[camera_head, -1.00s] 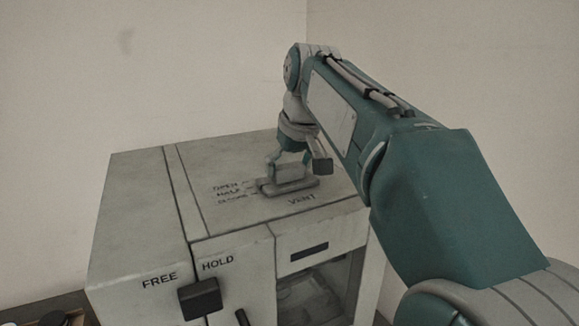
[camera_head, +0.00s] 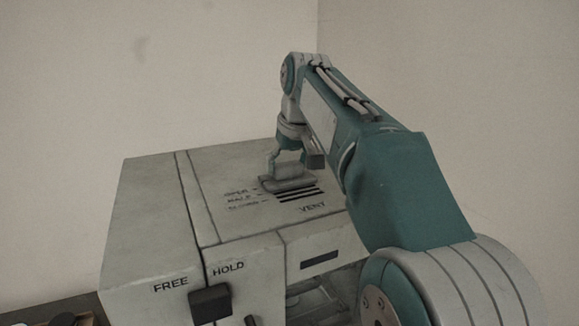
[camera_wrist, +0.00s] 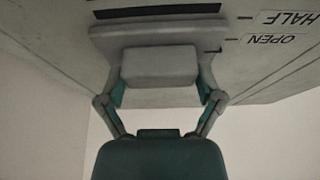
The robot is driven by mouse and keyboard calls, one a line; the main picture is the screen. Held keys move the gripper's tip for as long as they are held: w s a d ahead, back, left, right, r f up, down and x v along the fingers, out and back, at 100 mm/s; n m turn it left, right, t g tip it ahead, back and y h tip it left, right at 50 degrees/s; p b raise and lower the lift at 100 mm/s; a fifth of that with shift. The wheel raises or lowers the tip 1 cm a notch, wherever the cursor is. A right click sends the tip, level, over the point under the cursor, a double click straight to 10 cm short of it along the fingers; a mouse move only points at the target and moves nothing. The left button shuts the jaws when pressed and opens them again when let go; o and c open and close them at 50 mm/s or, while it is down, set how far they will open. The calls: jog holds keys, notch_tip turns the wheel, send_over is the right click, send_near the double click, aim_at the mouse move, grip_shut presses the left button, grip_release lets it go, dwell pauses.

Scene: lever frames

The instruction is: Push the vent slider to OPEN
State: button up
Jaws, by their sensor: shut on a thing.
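The vent slider (camera_head: 288,184) is a grey plate with a raised block on top of the cabinet. It sits at the far end of its track, beside the OPEN label (camera_head: 235,192), with dark vent slots uncovered on its near side. In the wrist view the slider's block (camera_wrist: 160,66) stands between my fingers, and the OPEN label (camera_wrist: 270,39) is close to the plate's right edge. My gripper (camera_head: 287,166) is shut on the block from above. I cannot tell whether the slider's mark lines up exactly with the OPEN line.
The VENT lettering (camera_head: 312,208) is on the cabinet top in front of the slots. A black knob (camera_head: 210,302) sits by the FREE and HOLD labels on the front. Bare walls stand behind. The left of the cabinet top is clear.

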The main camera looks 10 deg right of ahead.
jog(key=shift+w, duration=0.1)
jog(key=o, duration=1)
jog(key=shift+w+a, duration=0.1)
jog(key=shift+w, duration=0.05)
jog(key=shift+o, duration=0.2)
jog(key=v, duration=1.1)
jog(key=shift+r, duration=0.3)
jog(key=shift+s, duration=0.25)
